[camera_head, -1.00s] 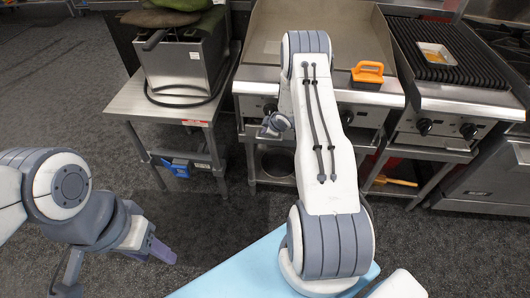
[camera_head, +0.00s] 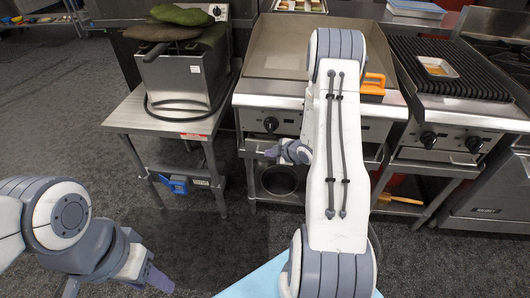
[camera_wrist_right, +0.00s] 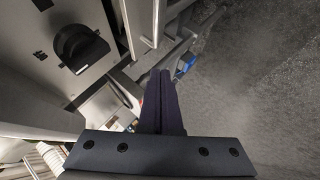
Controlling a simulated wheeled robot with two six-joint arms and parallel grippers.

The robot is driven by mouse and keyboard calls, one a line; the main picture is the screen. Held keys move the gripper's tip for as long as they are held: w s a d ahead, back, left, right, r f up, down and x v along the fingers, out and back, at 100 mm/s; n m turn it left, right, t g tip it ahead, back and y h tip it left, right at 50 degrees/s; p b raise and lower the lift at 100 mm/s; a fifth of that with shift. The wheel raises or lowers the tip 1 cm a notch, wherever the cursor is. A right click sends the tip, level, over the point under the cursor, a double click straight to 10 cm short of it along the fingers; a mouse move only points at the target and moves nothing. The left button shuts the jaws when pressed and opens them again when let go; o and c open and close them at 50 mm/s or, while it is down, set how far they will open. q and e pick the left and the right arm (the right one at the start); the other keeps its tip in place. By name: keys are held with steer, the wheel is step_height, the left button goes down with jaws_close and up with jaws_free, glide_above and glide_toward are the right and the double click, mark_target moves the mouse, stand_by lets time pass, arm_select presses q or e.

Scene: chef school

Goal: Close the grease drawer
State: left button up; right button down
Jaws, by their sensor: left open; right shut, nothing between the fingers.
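The griddle (camera_head: 268,90) stands ahead in the head view, with a black knob (camera_head: 270,124) on its steel front. I cannot clearly make out the grease drawer; my right arm covers part of the griddle's front. My right gripper (camera_head: 270,152) is just below the left knob, in front of the griddle's lower edge. In the right wrist view its dark fingers (camera_wrist_right: 161,88) are together and empty, with the knob (camera_wrist_right: 80,48) to their upper left. Contact with the front cannot be told. My left gripper (camera_head: 164,284) is open and empty over the floor at lower left.
A steel side table (camera_head: 165,118) with a fryer (camera_head: 186,78) stands left of the griddle. A pot (camera_head: 279,180) sits on the shelf below. An orange-handled tool (camera_head: 373,86) lies on the griddle's right side; a charbroiler (camera_head: 450,75) stands beyond. Open floor lies at left.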

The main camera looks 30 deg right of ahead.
step_height(320, 180, down, 6)
steer(key=n+t+y+b, duration=0.1)
steer(key=n+t+b, duration=0.2)
steer(key=n+b, duration=0.1)
steer(key=n+t+b, duration=0.3)
steer(key=t+b, duration=0.1)
steer(key=t, duration=0.1)
glide_toward(255, 142)
steer(key=w+a, duration=0.2)
steer(key=a, duration=0.2)
steer(key=w+d, duration=0.2)
steer(key=w, duration=0.1)
steer(key=shift+d+h+b, duration=0.25)
steer(key=shift+h+b, duration=0.1)
steer(key=shift+h, duration=0.05)
arm_select(q)
step_height(255, 142, down, 11)
arm_select(e)
steer(key=shift+w+d, duration=0.3)
steer(key=shift+w, duration=0.05)
